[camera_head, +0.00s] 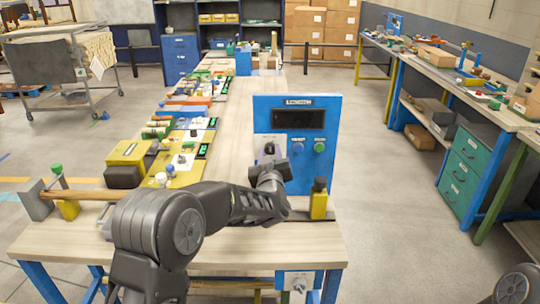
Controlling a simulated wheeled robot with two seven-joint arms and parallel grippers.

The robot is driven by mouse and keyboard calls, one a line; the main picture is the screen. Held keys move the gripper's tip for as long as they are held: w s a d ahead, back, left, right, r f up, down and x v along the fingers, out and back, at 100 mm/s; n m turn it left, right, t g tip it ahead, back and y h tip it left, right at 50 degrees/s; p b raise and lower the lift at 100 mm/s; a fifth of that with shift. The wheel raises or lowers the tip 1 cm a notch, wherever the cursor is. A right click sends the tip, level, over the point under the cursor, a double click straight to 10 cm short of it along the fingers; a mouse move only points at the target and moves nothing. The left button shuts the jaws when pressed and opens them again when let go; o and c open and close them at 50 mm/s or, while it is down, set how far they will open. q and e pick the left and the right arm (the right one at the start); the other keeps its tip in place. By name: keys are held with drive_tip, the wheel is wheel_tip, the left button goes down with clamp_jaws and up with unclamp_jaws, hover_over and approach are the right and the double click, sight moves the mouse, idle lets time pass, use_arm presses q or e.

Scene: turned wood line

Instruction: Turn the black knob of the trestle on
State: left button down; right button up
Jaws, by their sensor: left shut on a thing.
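A blue upright panel (262,110) with a dark display stands on the near part of the wooden bench. A white plate on its left side carries the black knob (269,148), which is small and partly hidden. My left gripper (270,160) reaches in from the left and is at the panel front, shut at the knob. My arm and gripper cover the lower part of the panel, so the knob's exact angle cannot be told. My right gripper is not in view.
A green button (319,147) and a blue button (297,147) sit right of the knob. A yellow block with a black top (319,198) stands just right of my gripper. Coloured trays and parts (185,140) line the bench's left side.

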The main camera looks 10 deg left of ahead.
use_arm(q)
drive_tip(key=m, duration=0.5)
idle(0.5)
drive_tip(key=c, duration=1)
unclamp_jaws()
drive_tip(key=b+v, duration=0.1)
drive_tip(key=v, duration=0.7)
drive_tip(key=shift+w, duration=0.1)
